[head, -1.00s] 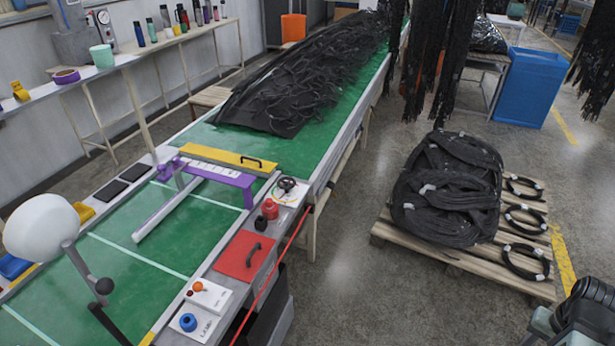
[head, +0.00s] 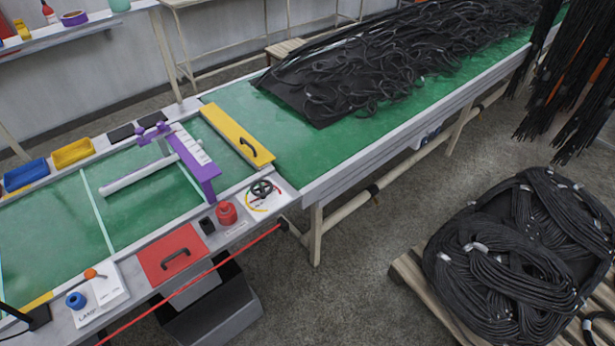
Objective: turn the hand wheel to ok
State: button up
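The hand wheel (head: 262,188) is a small black spoked wheel on a white dial plate (head: 268,200) with coloured marks. It sits at the table's near edge, right of a red round knob (head: 226,213). The lettering on the plate and the wheel's setting are too small to read. My gripper is not in view now.
A red panel with a black handle (head: 172,254), a small black block (head: 207,226) and a blue knob (head: 76,300) line the near edge. A yellow bar (head: 238,136) and a purple frame (head: 196,164) stand behind. A red cord (head: 190,283) runs along the front. Coiled hoses (head: 515,255) lie on a pallet at right.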

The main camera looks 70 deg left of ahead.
aim_at(263, 195)
jog(key=u, duration=0.1)
jog(key=i, duration=0.6)
jog(key=u, duration=4.15)
jog(key=i, duration=1.5)
jog(key=z, duration=0.05)
